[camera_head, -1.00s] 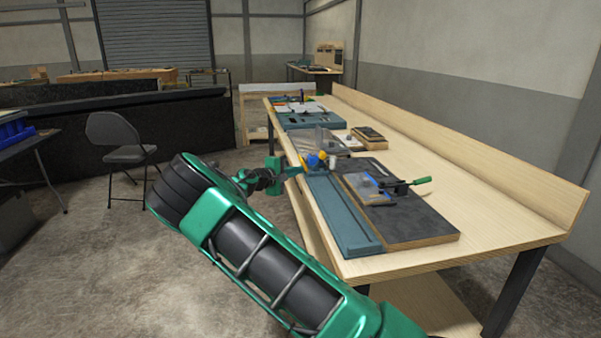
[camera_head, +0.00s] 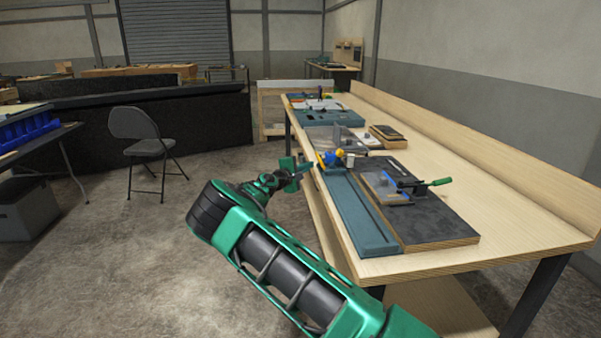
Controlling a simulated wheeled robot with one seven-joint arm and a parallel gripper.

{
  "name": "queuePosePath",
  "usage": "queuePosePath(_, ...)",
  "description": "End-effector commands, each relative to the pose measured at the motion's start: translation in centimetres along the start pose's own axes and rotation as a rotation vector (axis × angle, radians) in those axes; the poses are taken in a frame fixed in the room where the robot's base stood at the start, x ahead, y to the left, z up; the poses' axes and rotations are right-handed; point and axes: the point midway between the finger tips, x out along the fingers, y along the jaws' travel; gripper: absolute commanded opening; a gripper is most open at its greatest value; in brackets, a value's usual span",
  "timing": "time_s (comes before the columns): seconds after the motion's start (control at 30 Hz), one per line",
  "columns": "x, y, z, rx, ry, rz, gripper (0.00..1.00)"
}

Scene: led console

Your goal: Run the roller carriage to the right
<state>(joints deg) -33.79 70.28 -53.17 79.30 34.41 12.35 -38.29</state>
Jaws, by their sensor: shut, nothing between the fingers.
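The long teal rail (camera_head: 362,215) lies along the near edge of the wooden workbench. At its far end sits a small blue and yellow assembly (camera_head: 339,154), which looks like the roller carriage; it is too small to make out its parts. My green gripper (camera_head: 311,168) is shut and empty, just left of the assembly at the bench's left edge. A small gap seems to separate its tips from the assembly, but contact is hard to judge at this size.
A dark board (camera_head: 425,212) with a green-handled clamp (camera_head: 439,182) lies right of the rail. A clear guard (camera_head: 352,138), a small dark block (camera_head: 388,136) and a teal console (camera_head: 328,117) stand farther back. The bench's right side is bare.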

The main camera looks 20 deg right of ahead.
Motion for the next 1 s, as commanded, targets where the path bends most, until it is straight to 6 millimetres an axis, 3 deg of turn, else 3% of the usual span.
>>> queuePosePath(0.07,1.0,0.0,0.1,0.000,-0.001,0.000,0.00)
queuePosePath(0.5,-0.5,0.1,3.5,0.001,-0.001,-0.001,0.00)
queuePosePath(1.0,-0.8,0.0,3.8,0.001,-0.001,0.000,0.00)
